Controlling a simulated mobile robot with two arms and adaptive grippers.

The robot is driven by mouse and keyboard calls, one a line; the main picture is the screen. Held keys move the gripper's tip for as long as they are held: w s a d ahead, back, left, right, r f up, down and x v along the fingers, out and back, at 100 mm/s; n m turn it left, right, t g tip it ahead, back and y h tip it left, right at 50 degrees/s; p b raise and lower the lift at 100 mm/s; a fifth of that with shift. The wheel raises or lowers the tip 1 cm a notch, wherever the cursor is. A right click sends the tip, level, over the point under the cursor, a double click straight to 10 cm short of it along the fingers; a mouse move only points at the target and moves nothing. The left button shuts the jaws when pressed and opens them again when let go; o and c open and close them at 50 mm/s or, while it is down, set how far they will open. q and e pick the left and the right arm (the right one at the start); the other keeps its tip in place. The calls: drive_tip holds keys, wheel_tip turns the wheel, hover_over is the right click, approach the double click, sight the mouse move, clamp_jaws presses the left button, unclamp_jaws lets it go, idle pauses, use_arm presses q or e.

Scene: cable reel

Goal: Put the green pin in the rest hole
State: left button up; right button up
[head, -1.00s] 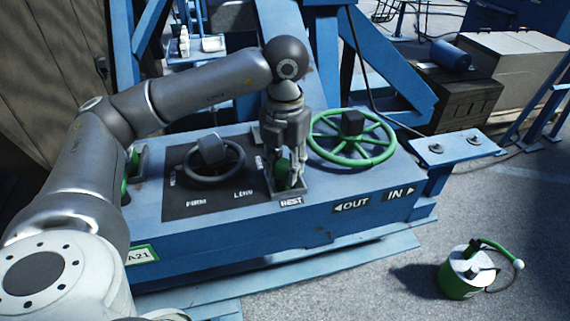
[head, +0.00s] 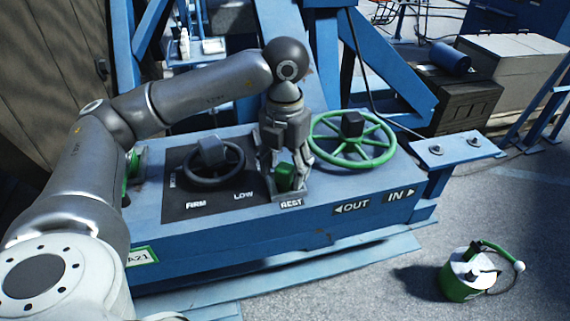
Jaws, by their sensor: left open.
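The green pin (head: 285,175) stands upright at the spot above the REST label (head: 291,203), on the top of the blue console. Its green head shows; its lower part and the hole under it are hidden. My left gripper (head: 288,163) points down directly over and around the pin, its fingers spread apart to either side. I cannot tell whether any finger touches it. My right gripper is not in view.
A black handwheel (head: 213,175) on a dark panel is left of my gripper. A green spoked wheel (head: 376,155) stands close on its right. A green-and-white canister (head: 463,285) stands on the open floor at right.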

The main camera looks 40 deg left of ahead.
use_arm(q)
wheel_tip(320, 180, up, 12)
idle(0.6)
idle(0.6)
